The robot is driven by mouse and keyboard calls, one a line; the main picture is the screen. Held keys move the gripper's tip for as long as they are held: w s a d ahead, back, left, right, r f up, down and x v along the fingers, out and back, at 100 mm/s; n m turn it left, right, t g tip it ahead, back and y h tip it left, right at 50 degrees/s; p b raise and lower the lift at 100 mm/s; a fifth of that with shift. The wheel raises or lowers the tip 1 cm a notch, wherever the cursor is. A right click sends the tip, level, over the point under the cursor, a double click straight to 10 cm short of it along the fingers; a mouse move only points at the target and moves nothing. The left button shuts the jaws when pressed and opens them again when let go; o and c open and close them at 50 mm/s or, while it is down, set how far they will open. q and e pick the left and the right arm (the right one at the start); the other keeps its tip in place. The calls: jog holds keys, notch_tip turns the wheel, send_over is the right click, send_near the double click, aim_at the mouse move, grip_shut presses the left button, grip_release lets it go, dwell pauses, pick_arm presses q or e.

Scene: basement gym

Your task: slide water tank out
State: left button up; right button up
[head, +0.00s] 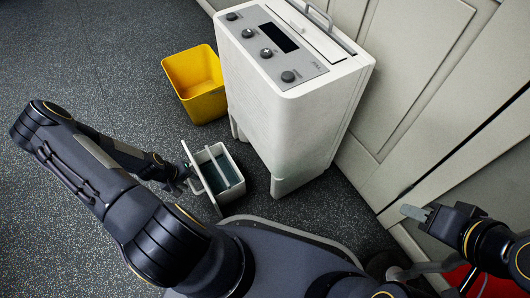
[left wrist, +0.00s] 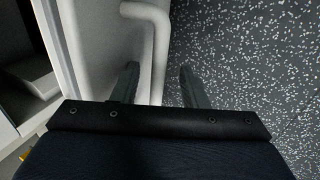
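The water tank (head: 238,191) is a small pale open box with a dark greenish inside and a white handle. It stands on the floor in front of the open lower part of the white dehumidifier (head: 300,115), with dark floor between them. My left gripper (head: 190,172) is at the tank's outer side. In the left wrist view its fingers (left wrist: 158,84) are apart, with the tank's white handle bar (left wrist: 158,35) running between them, nearer the left finger. My right gripper (head: 416,212) is away to the right, seen side-on, so its opening is unclear.
A yellow bin (head: 200,88) stands beside the dehumidifier at the back left. Pale cabinet doors (head: 420,70) line the right side. A red object (head: 490,285) shows at the bottom right corner. The speckled dark floor on the left is clear.

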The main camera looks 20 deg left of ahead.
pick_arm(q)
jog(key=p+v, duration=0.6)
jog(key=v, duration=0.3)
jog(key=shift+p, duration=0.35)
dwell(0.6)
